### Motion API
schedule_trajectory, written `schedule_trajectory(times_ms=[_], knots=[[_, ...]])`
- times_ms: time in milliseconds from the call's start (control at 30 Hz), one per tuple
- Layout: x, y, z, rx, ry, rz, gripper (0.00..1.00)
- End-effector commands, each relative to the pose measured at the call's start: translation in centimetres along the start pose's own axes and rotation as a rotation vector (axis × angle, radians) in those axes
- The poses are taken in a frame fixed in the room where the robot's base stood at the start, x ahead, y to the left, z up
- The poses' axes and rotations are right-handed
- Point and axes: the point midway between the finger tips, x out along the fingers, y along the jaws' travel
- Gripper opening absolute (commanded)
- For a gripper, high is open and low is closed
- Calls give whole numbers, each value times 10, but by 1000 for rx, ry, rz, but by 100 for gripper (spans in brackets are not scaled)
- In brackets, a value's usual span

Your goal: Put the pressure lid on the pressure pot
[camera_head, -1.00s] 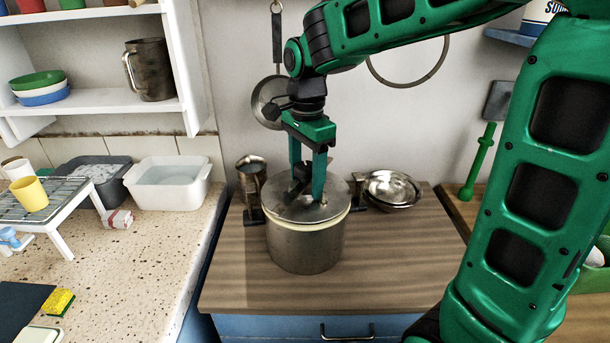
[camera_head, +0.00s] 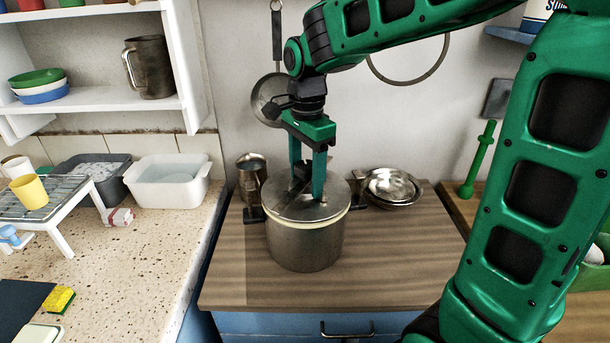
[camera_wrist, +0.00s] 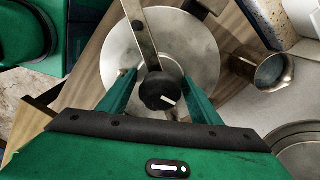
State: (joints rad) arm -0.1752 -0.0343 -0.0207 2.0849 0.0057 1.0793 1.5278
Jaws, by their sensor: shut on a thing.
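The pressure pot (camera_head: 304,248) is a steel pot standing on the wooden counter. The pressure lid (camera_head: 325,207), a round steel disc with a dark top bar, sits over the pot's mouth with a pale ring showing at the rim. In the wrist view the lid (camera_wrist: 118,62) shows from above with its metal bar and black knob (camera_wrist: 161,91). My gripper (camera_head: 308,192) points down over the lid's middle, shut on the lid's knob; it also shows in the wrist view (camera_wrist: 160,97). I cannot tell whether the lid is fully seated.
A metal jug (camera_head: 251,176) stands close behind the pot at left, and steel bowls (camera_head: 391,187) stand at right. The wooden counter (camera_head: 400,260) is clear in front. A white basin (camera_head: 168,183) sits on the speckled worktop at left. A pan hangs on the wall behind.

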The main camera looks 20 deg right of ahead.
Motion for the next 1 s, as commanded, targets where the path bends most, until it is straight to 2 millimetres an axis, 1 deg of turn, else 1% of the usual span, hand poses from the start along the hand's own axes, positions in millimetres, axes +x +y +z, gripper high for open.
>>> schedule_trajectory(times_ms=[667,700,767,800,1000], knots=[[3,0,0,0,0,-1,15],[3,0,0,0,0,-1,60],[3,0,0,0,0,-1,75],[3,0,0,0,0,-1,80],[4,0,0,0,0,0,80]])
